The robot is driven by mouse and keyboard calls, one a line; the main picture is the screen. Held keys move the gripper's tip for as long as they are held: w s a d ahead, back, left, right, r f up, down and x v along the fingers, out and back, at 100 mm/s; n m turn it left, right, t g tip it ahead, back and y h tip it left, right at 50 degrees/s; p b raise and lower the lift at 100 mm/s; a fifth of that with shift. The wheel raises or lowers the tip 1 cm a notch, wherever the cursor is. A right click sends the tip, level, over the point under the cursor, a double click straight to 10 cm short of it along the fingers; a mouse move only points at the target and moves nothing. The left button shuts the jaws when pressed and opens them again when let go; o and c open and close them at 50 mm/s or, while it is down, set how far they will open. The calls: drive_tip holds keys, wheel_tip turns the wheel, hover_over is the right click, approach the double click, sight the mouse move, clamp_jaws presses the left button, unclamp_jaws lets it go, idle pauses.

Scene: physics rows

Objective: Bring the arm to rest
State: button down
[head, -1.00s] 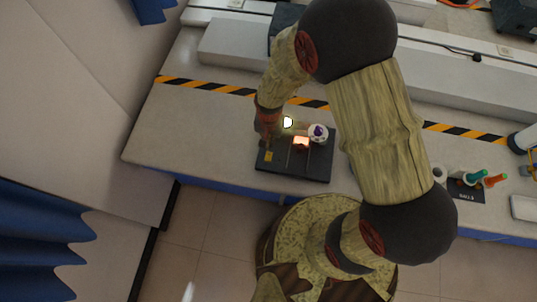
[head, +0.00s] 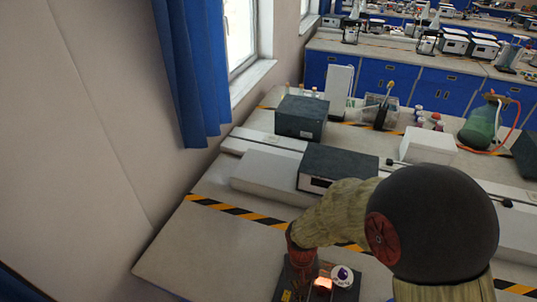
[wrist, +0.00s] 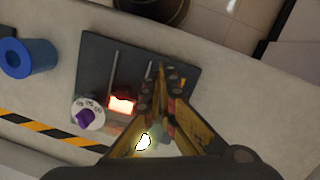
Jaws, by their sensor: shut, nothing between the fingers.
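My gripper (wrist: 166,80) is shut and empty in the wrist view, its two yellowish fingers meeting at the tips over a dark board (wrist: 97,55). I cannot tell whether the tips touch the board. The board carries a white dial with a purple knob (wrist: 86,117), a glowing orange-red switch (wrist: 121,104) and thin grey rods. A bright round lamp (wrist: 143,142) shows between the fingers. In the head view my arm reaches down to the same board (head: 345,291) at the bottom edge, and the gripper is mostly hidden there.
A blue ring-shaped object (wrist: 28,58) stands beside the board. Behind it on the bench lie striped tape (head: 230,209), a white box (head: 270,176) and dark boxes (head: 338,168), (head: 301,117). A wall and blue curtain (head: 195,70) are at left. The bench's left part is bare.

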drive_tip(key=s+d+r+t+b, duration=0.2)
drive_tip(key=d+r+t+b, duration=0.1)
drive_tip(key=r, duration=0.7)
drive_tip(key=s+d+r+t+b, duration=0.3)
drive_tip(key=d+r+b, duration=0.3)
drive_tip(key=r, duration=0.5)
drive_tip(key=shift+s+d+r+t+y+b, duration=0.2)
drive_tip(key=shift+s+r+t+y+b, duration=0.1)
drive_tip(key=shift+t+b, duration=0.4)
